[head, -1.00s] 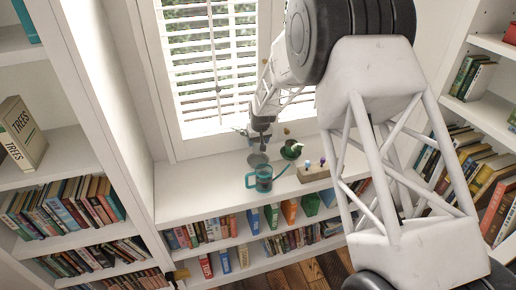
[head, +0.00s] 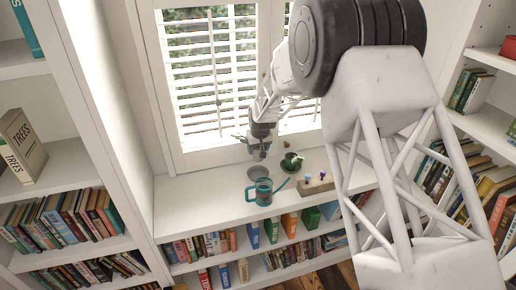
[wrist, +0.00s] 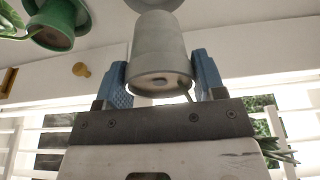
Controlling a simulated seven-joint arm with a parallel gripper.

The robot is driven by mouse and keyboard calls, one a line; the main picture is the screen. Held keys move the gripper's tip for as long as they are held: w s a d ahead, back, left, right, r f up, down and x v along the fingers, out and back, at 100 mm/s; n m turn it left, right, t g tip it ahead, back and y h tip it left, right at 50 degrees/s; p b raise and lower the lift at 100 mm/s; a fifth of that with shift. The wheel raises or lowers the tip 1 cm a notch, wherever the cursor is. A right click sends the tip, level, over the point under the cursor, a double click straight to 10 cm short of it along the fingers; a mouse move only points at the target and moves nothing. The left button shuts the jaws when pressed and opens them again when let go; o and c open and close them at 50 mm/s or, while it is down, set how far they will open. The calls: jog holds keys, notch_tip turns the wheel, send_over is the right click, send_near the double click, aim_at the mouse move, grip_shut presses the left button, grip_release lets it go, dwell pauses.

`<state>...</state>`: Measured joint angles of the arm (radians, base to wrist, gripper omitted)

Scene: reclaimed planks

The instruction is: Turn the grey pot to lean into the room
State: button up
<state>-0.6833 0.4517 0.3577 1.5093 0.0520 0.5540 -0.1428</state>
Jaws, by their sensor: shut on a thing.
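My gripper (wrist: 160,82) is shut on the grey pot (wrist: 158,45) in the wrist view, with one blue finger on each side. The end of the pot nearer my palm shows a small dark patch. Thin green leaves show behind the palm at the lower right. A round grey saucer (wrist: 160,4) is partly hidden beyond the pot. In the head view my gripper (head: 261,153) is over the white shelf top by the window, above the grey saucer (head: 257,173). The pot is mostly hidden there, with some leaves at its left; I cannot tell its lean.
A green pot (head: 291,162) stands close on the right, also in the wrist view (wrist: 58,22). A teal watering can (head: 262,191) stands in front, its spout towards a wooden block (head: 316,186) with small items. The shelf top (head: 195,200) is clear at left.

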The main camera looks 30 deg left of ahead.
aim_at(258, 159)
jog(key=shift+r, duration=0.2)
jog(key=shift+r, duration=1.35)
jog(key=shift+f+n+g+y, duration=0.2)
jog(key=shift+f+n, duration=0.8)
jog(key=shift+f, duration=1.35)
jog(key=shift+f+n+g+y, duration=0.2)
jog(key=shift+f+n, duration=0.8)
jog(key=shift+f, duration=1.3)
jog(key=shift+f, duration=0.15)
jog(key=shift+f, duration=1.35)
